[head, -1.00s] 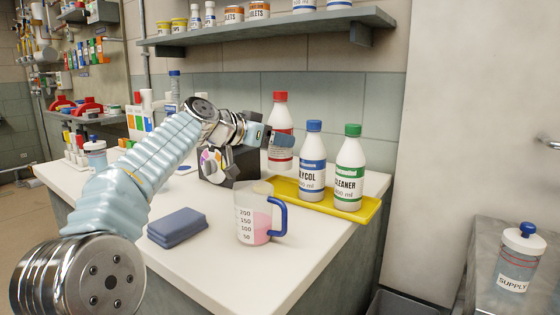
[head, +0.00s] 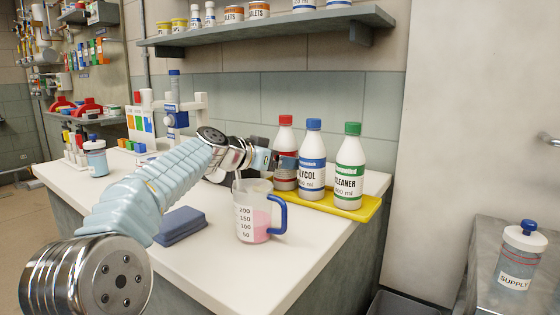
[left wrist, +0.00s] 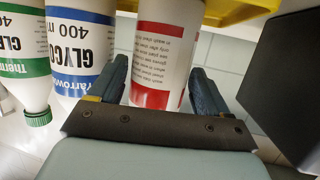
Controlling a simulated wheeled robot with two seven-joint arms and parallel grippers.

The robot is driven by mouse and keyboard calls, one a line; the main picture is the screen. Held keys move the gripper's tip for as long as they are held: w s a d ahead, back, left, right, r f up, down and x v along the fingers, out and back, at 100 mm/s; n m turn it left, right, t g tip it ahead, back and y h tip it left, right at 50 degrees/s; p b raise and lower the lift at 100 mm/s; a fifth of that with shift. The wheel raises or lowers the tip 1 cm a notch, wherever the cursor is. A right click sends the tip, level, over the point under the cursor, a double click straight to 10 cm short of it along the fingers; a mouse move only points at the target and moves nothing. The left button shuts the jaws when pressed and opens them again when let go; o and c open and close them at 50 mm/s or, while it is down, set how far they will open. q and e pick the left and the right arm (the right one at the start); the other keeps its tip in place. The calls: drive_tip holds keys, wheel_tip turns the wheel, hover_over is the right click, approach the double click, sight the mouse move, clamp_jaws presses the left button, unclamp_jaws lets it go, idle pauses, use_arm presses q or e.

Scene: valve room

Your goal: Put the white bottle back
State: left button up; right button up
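The white bottle with a red cap and red label (head: 285,137) is upright at the left end of the yellow tray (head: 345,207), beside the blue-capped bottle. My left gripper (head: 283,161) is shut on its body, with one finger on each side. The left wrist view shows the red-labelled bottle (left wrist: 163,65) upside down between the fingers of the left gripper (left wrist: 160,75), its base close to the tray (left wrist: 225,8). I cannot tell whether it rests fully on the tray. My right gripper is not in view.
A blue-capped glycol bottle (head: 313,150) and a green-capped cleaner bottle (head: 349,160) stand on the tray. A measuring jug (head: 250,224) with pink liquid stands in front, close below my left wrist. A blue sponge (head: 181,226) lies left of it. A dark box (left wrist: 285,80) is near the gripper.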

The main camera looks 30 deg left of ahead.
use_arm(q)
drive_tip(key=shift+o, duration=0.9)
drive_tip(key=shift+r, duration=0.25)
drive_tip(key=b+v, duration=0.1)
drive_tip(key=v, duration=1.1)
drive_tip(key=shift+f, duration=0.1)
